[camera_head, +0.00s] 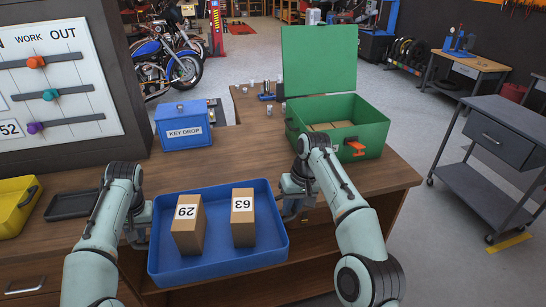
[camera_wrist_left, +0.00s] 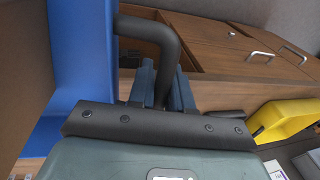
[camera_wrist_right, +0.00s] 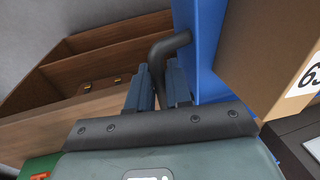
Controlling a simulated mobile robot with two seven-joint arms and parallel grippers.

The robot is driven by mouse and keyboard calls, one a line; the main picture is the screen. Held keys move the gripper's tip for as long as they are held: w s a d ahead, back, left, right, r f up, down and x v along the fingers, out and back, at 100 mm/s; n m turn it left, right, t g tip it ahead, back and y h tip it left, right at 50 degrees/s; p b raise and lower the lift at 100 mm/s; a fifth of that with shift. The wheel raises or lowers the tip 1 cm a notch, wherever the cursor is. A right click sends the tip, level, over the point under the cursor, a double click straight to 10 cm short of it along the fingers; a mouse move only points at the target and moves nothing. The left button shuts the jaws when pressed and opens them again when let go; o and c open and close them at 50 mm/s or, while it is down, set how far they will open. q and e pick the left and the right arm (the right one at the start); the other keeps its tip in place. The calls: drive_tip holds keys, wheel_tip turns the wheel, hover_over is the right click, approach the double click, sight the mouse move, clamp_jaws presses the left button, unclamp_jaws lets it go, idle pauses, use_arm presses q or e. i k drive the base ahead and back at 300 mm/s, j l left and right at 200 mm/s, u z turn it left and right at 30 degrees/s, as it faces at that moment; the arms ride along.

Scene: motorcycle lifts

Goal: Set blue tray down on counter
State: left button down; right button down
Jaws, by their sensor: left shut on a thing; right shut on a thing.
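The blue tray (camera_head: 218,265) is in front of me at the near edge of the wooden counter (camera_head: 240,157), held between my two arms. It carries two brown boxes, one labelled 29 (camera_head: 188,232) on the left and one labelled 63 (camera_head: 243,224) on the right. My left gripper (camera_head: 146,226) is shut on the tray's left handle, a dark bar (camera_wrist_left: 160,45) in the left wrist view. My right gripper (camera_head: 290,202) is shut on the right handle (camera_wrist_right: 168,50) in the right wrist view. I cannot tell whether the tray's underside touches the counter.
A blue key drop box (camera_head: 184,125) stands behind the tray. An open green case (camera_head: 340,120) is at the back right. A black shallow tray (camera_head: 72,205) and a yellow bin (camera_head: 15,207) are on the left. Bare counter lies behind the blue tray.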

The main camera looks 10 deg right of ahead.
sight(217, 182)
drive_tip(key=i, duration=0.95)
